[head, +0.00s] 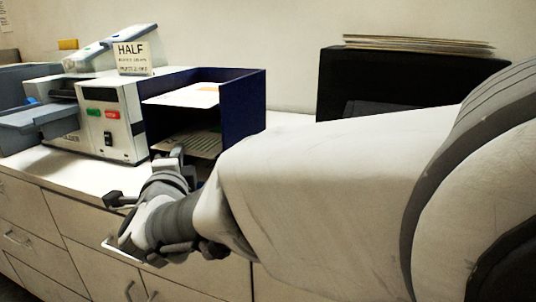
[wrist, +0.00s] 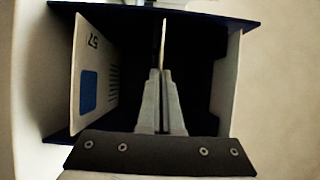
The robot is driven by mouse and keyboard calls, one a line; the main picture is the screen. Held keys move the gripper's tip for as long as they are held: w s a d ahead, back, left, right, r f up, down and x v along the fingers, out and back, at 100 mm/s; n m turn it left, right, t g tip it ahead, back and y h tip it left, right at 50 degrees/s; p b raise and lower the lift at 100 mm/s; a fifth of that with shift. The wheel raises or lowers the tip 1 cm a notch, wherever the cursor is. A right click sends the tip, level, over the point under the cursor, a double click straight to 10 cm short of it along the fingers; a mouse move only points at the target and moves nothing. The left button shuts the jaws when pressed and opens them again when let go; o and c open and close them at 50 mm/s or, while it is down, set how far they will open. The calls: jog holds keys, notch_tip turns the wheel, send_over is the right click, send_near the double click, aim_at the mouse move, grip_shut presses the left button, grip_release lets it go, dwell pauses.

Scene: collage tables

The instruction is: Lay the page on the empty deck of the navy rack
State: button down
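The navy rack (head: 245,110) stands open-fronted on the counter. My gripper (head: 176,155) is at the rack's front, partly hidden by my arm. In the wrist view, the navy rack (wrist: 225,18) appears turned on its side. There my gripper (wrist: 161,72) is shut on a thin pale page (wrist: 165,42), seen edge-on between the decks. A card marked 57 with a blue square (wrist: 88,92) lies at left, and a pale panel (wrist: 229,90) at right.
A white machine (head: 105,120) with green and red buttons stands left of the rack, and a HALF sign (head: 132,58) stands above it. A black box (head: 340,80) with stacked sheets (head: 420,44) on top stands right. The rack's walls border my gripper closely.

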jog(key=shift+w, duration=0.15)
jog(key=c, duration=1)
grip_release()
jog(key=shift+s+d, duration=0.1)
jog(key=shift+s, duration=0.1)
